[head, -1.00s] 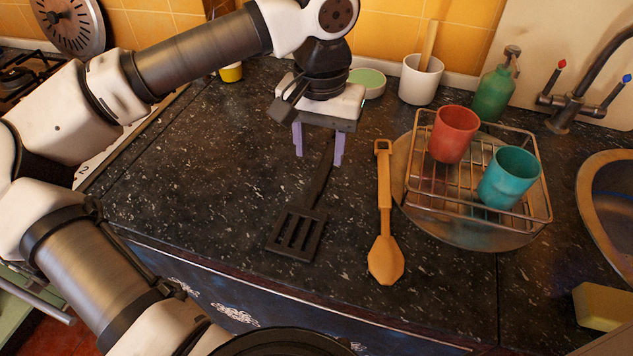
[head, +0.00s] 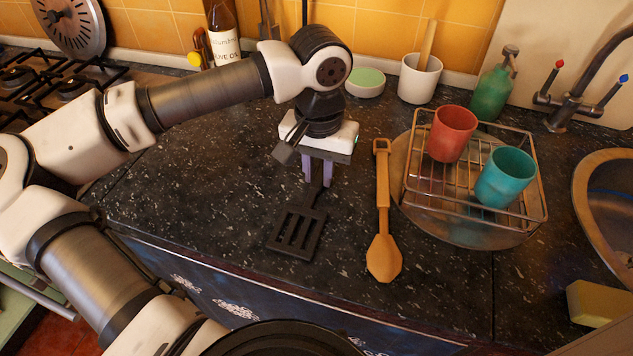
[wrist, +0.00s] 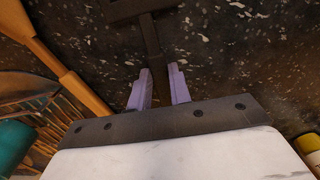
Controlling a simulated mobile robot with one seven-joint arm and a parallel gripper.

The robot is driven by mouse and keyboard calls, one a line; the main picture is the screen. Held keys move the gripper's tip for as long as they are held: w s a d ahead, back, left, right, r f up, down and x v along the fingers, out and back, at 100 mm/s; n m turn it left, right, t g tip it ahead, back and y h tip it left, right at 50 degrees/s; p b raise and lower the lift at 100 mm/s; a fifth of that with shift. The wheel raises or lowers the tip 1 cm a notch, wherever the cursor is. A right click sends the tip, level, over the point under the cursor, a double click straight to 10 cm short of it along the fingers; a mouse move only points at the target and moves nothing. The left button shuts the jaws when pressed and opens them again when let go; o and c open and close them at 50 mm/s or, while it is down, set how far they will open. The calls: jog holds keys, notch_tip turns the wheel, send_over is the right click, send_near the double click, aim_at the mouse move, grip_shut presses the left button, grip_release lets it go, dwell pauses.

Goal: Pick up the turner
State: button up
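The turner (head: 295,233) is black with a slotted head and lies on the dark counter, its head toward the front edge. Its handle runs back under my gripper (head: 317,182). In the wrist view the turner's handle (wrist: 152,38) passes between the two purple fingertips of my gripper (wrist: 160,80). The fingers stand close on either side of the handle. I cannot tell whether both touch it. The far end of the handle is hidden by the gripper.
A wooden spoon (head: 383,215) lies just right of the turner. Further right a wire rack (head: 418,203) holds a red cup (head: 452,134) and a teal cup (head: 506,178). A green bowl (head: 366,83) and white pot (head: 420,80) stand behind. The counter to the left is clear.

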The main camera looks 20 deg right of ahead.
grip_shut()
